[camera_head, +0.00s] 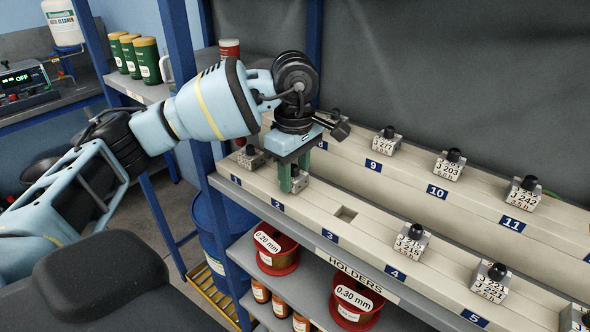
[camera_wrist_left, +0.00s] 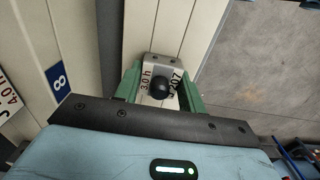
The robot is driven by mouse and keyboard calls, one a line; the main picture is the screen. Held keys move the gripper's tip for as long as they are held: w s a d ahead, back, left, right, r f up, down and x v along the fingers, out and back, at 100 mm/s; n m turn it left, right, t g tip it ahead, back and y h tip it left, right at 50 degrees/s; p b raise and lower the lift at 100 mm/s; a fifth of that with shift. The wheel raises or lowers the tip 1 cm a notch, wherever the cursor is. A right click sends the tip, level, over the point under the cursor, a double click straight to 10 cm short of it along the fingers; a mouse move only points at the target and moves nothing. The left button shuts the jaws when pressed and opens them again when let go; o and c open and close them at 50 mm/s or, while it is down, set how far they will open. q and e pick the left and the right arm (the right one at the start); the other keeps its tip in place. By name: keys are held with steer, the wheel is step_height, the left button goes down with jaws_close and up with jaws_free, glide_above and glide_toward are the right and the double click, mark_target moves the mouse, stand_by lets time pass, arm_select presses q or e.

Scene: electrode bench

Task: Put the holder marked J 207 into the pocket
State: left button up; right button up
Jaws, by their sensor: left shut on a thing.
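The holder marked 207 (camera_wrist_left: 161,85) is a small pale metal block with a black round knob on top. It sits between the green fingers of my left gripper (camera_wrist_left: 162,88) in the left wrist view. In the head view my left gripper (camera_head: 294,180) points down at the front rail near label 2, shut on the holder, which is partly hidden by the fingers. I cannot tell whether the block is clear of the rail. An empty square pocket (camera_head: 346,214) shows in the front rail above label 3, right of the gripper. My right gripper is not in view.
Other knobbed holders stand close by: one near label 1 (camera_head: 250,157), one near label 4 (camera_head: 411,241), and several along the back rail (camera_head: 447,164). A blue shelf post (camera_head: 186,75) rises left of the rails. Wire spools (camera_head: 276,250) sit on the shelf below.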

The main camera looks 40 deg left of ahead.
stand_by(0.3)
arm_select(q)
steer(key=o, duration=1.4)
steer(key=shift+f, duration=0.1)
step_height(320, 180, up, 7)
steer(key=shift+f, duration=0.1)
steer(key=shift+r, duration=0.55)
steer(key=shift+s+f, duration=0.1)
